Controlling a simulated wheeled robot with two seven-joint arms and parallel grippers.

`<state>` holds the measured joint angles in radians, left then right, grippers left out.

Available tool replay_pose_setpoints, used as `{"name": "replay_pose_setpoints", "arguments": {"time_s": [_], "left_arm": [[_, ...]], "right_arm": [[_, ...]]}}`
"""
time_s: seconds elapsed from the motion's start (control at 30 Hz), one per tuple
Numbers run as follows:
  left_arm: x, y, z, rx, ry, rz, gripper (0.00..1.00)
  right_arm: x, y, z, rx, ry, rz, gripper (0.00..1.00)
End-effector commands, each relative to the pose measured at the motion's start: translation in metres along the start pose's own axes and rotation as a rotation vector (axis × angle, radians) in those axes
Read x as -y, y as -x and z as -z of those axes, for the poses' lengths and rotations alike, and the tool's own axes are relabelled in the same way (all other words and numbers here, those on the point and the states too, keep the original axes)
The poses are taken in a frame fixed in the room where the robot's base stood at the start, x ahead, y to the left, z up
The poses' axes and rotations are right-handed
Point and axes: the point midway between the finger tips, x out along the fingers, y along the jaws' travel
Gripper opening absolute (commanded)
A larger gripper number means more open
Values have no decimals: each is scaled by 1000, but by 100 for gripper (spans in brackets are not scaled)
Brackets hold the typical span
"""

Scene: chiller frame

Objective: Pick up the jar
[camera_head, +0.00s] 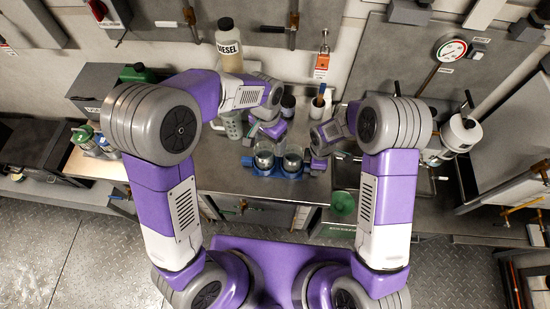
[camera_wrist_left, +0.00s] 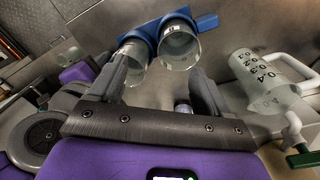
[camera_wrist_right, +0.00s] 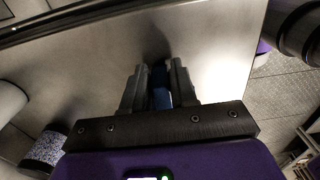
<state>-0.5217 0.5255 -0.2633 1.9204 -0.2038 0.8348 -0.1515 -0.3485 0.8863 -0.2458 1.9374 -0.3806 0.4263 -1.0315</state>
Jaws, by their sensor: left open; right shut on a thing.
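Two clear glass jars stand side by side in a blue holder (camera_head: 268,175) on the steel counter: a left jar (camera_head: 264,159) and a right jar (camera_head: 292,162). In the left wrist view the jars (camera_wrist_left: 179,46) show with open round mouths against the blue holder (camera_wrist_left: 206,22). My left gripper (camera_wrist_left: 160,80) is open and empty, its fingers spread in front of the jars. In the head view my left gripper (camera_head: 262,138) is just behind the left jar. My right gripper (camera_wrist_right: 160,82) is shut on a blue part (camera_wrist_right: 161,97), seemingly the holder's right end.
A clear measuring jug (camera_head: 231,124) stands left of the holder; it also shows in the left wrist view (camera_wrist_left: 265,85). A diesel bottle (camera_head: 229,50) stands at the back. Dark cups and a white container (camera_head: 318,107) are behind the holder. A green bowl (camera_head: 343,203) is at the right front.

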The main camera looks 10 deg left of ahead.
Motion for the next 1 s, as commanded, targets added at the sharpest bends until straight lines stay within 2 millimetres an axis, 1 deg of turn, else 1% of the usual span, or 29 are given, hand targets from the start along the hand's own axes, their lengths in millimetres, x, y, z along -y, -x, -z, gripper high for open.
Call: {"name": "replay_pose_setpoints", "arguments": {"time_s": [0.03, 0.17, 0.2, 0.3, 0.4, 0.5, 0.63, 0.77, 0.87, 0.97, 1.0], "left_arm": [[-15, -10, 0, 5, 29, -28, 78], [-62, -37, 0, 1, 170, -116, 78], [-76, -46, 0, -6, 222, -138, 78], [-110, -68, 4, -51, 340, -173, 78], [-134, -84, 13, -139, 408, -174, 78], [-149, -96, 20, -233, 443, -153, 78], [-161, -108, 24, -354, 480, -97, 78], [-160, -117, 21, -473, 534, -9, 78], [-147, -120, 13, -566, 598, 81, 78], [-127, -117, 2, -668, 671, 187, 78], [-118, -115, -4, -710, 699, 234, 78]], "right_arm": [[0, 0, 0, 0, 0, -1, 0], [0, 0, 0, -1, 0, -1, 0], [0, 0, 0, 0, 0, -1, 0], [0, 0, 0, 0, 0, -1, 0], [0, 0, 0, 0, 0, -1, 0], [0, 0, 0, 0, 0, -1, 0], [0, 0, 0, 0, 0, -1, 0], [0, 0, 0, -1, 0, -1, 0], [0, 0, 0, 0, 0, -1, 0], [0, 0, 0, 0, 0, -1, 0], [0, 0, 0, 0, 0, -1, 0]]}}
